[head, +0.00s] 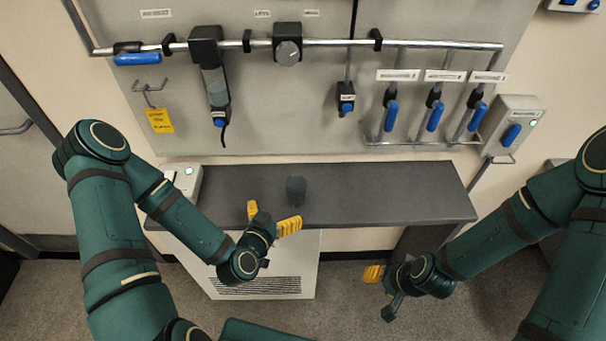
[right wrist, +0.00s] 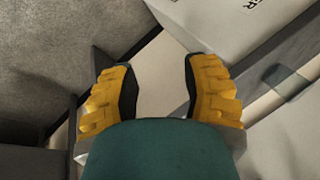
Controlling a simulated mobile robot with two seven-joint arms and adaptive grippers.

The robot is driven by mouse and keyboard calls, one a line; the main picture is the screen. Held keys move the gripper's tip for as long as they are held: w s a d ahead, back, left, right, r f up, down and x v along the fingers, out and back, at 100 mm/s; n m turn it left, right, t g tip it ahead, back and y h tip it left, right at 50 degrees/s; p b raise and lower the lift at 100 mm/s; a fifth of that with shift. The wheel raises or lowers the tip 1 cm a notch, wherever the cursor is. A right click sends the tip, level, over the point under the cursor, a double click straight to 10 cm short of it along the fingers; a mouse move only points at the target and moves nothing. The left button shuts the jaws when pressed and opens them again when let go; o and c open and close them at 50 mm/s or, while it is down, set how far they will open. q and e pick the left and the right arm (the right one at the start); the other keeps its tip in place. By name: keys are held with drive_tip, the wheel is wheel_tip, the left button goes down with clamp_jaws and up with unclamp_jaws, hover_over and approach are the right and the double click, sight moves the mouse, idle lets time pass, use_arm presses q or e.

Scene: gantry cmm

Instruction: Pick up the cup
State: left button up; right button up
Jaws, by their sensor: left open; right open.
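A small dark grey cup (head: 296,190) stands on the dark shelf (head: 400,189), near its middle. Its colour is close to the shelf's. My left gripper (head: 272,219) is open, with yellow fingers, at the shelf's front edge, just left of and nearer than the cup. Its jaws hold nothing that I can see. My right gripper (head: 378,290) is below and in front of the shelf, to the right, away from the cup. In the right wrist view its yellow fingers (right wrist: 160,95) are apart and empty. The cup does not show clearly in that view.
Above the shelf a wall panel carries a metal pipe (head: 330,43), a gauge (head: 288,50) and blue-handled valves (head: 391,115). A white box (head: 187,181) stands at the shelf's left end. A white vented cabinet (head: 262,287) is below. The shelf right of the cup is clear.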

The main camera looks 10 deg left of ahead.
use_arm(q)
drive_tip(key=b, duration=1.5)
approach(300, 179)
drive_tip(key=shift+w+a+f, duration=0.1)
drive_tip(key=shift+w+f, duration=0.25)
drive_tip(key=shift+w+b, duration=0.25)
drive_tip(key=shift+b, duration=0.15)
drive_tip(key=shift+w, duration=0.25)
drive_tip(key=shift+b+x, duration=0.65)
drive_tip(key=shift+x, duration=1.95)
use_arm(e)
wheel_tip(300, 179, down, 18)
drive_tip(key=s, duration=0.1)
drive_tip(key=shift+s+a+r, duration=0.15)
drive_tip(key=shift+s+a, duration=0.05)
drive_tip(key=shift+a, duration=0.05)
